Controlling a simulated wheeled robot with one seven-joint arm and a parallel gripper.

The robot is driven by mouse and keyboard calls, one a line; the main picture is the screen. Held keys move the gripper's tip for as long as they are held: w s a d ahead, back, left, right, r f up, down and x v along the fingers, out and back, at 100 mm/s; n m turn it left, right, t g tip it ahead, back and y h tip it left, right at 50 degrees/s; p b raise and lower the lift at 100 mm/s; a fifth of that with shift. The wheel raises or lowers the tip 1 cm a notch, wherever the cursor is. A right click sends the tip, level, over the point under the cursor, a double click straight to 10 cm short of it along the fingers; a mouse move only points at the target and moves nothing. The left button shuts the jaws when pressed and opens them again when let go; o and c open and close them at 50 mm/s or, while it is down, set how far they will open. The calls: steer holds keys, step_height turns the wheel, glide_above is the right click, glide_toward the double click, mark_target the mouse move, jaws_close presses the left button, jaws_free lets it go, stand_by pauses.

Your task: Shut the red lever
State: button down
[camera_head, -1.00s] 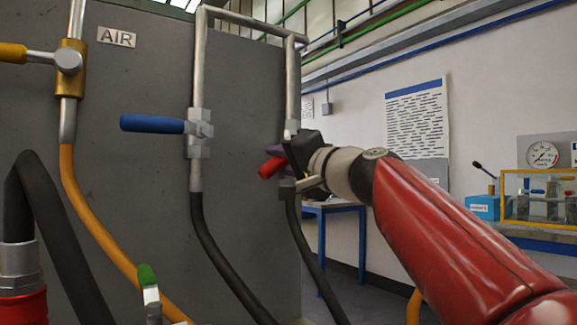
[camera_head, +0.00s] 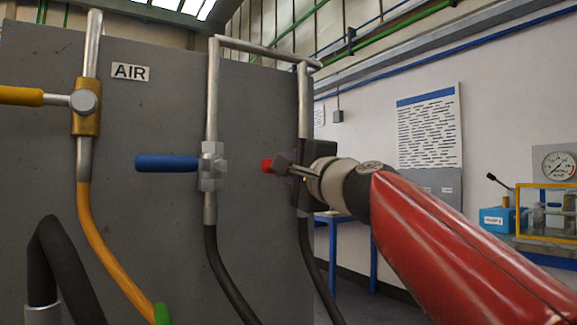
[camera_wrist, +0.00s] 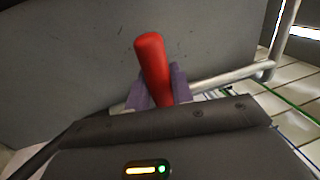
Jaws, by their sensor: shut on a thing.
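The red lever (camera_head: 267,166) is on the right-hand pipe of the grey panel, and only its tip shows in the head view. My gripper (camera_head: 287,164) covers the valve body and most of the lever. In the wrist view the red lever (camera_wrist: 153,62) stands between the two purple fingers of my gripper (camera_wrist: 157,88), which are shut on it. Its free end sticks out beyond the fingers. The head view shows the tip pointing left, towards the blue lever. The valve under the gripper is hidden.
A blue lever (camera_head: 168,163) sits on the middle pipe, sticking out left. A black hose (camera_head: 232,275) hangs below the blue valve. A blue-framed table (camera_head: 345,222) stands behind at right.

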steer(key=shift+r, duration=0.1)
stand_by(0.3)
steer(key=c, duration=1.3)
jaws_free()
steer(key=shift+o, duration=0.2)
steer(key=b+v, duration=0.2)
steer(key=v, duration=0.6)
steer(key=shift+b, duration=0.35)
